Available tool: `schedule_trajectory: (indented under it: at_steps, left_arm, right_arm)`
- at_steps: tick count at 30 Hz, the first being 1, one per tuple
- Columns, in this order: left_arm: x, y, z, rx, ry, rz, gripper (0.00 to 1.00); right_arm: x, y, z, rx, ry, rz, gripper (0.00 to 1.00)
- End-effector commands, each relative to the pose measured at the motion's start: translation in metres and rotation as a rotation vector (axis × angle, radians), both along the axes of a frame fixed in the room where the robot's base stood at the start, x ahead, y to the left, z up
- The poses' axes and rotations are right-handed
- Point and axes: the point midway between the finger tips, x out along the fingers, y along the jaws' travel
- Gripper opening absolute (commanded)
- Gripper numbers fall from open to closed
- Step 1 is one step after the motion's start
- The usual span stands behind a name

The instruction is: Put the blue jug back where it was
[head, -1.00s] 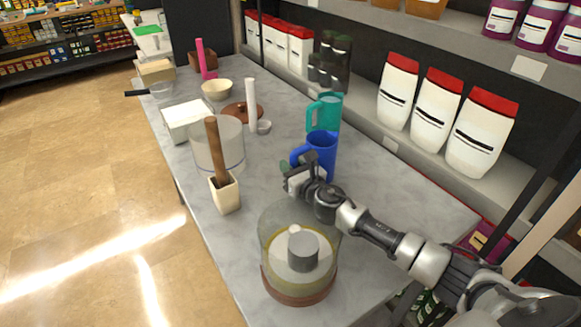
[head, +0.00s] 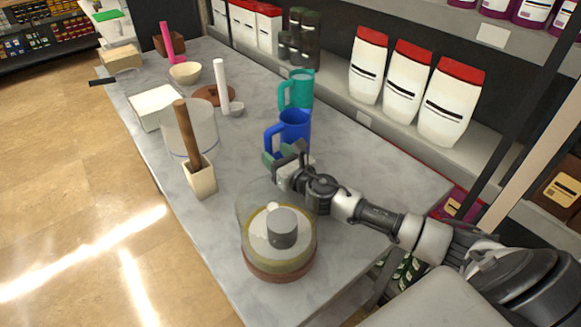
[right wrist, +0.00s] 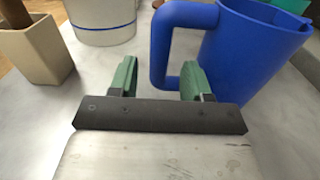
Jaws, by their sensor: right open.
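The blue jug (head: 294,128) stands upright on the grey table, in front of a teal jug (head: 299,89), with its handle facing left. In the right wrist view the blue jug (right wrist: 252,50) fills the upper right, its handle lying ahead of the gap between my fingers. My right gripper (head: 284,155) is open just on the near side of the jug. Its green fingers show in the right wrist view (right wrist: 158,80), the right one overlapping the handle's lower end in the picture. I cannot tell whether they touch. My left gripper is not in view.
A glass vessel with a grey-topped base (head: 278,235) stands close to my right arm. A beige pot (head: 200,180) with a wooden handle and a clear cylinder (head: 190,130) stand to the left. White red-topped bags (head: 408,80) line the shelf on the right.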

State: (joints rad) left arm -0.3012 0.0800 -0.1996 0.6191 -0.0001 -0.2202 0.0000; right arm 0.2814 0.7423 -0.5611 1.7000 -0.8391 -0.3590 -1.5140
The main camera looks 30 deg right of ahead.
Motion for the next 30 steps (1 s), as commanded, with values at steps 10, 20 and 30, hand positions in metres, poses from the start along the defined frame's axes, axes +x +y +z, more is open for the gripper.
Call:
schedule_trajectory:
  at_steps: [10, 20, 30]
  left_arm:
    - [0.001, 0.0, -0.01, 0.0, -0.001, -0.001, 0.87]
    - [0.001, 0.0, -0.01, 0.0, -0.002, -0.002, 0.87]
    - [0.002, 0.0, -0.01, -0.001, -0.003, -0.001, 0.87]
  right_arm:
    - [-0.06, -0.008, -0.001, 0.001, 0.001, 0.002, 0.48]
    - [-0.068, -0.009, 0.001, 0.0, -0.001, 0.001, 0.48]
    - [-0.068, -0.009, 0.001, 0.0, -0.001, 0.001, 0.48]
